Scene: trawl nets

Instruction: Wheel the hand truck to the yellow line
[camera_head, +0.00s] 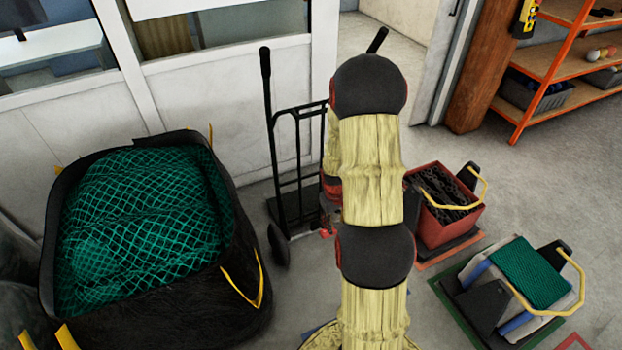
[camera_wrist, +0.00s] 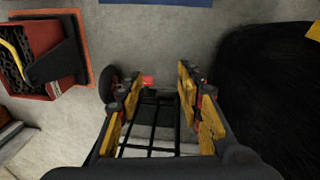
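The hand truck (camera_head: 297,178) is black, with tall handles, and stands upright near the white wall panels. My arm hides its right side in the head view. One wheel (camera_head: 279,246) shows at its lower left. In the wrist view, the hand truck's frame (camera_wrist: 152,132) shows between and beyond the fingers. My gripper (camera_wrist: 161,92) is open, with yellow pads on both sides. In the head view it is mostly hidden behind my arm, close to the hand truck. I cannot tell whether it touches the frame. I see no yellow line on the floor.
A black bag of green net (camera_head: 140,220) stands left of the hand truck. A red crate of chain (camera_head: 452,222) and a pale crate with green net (camera_head: 530,272) stand to the right on outlined floor patches. Orange shelves (camera_head: 548,75) are at the back right, past open grey floor.

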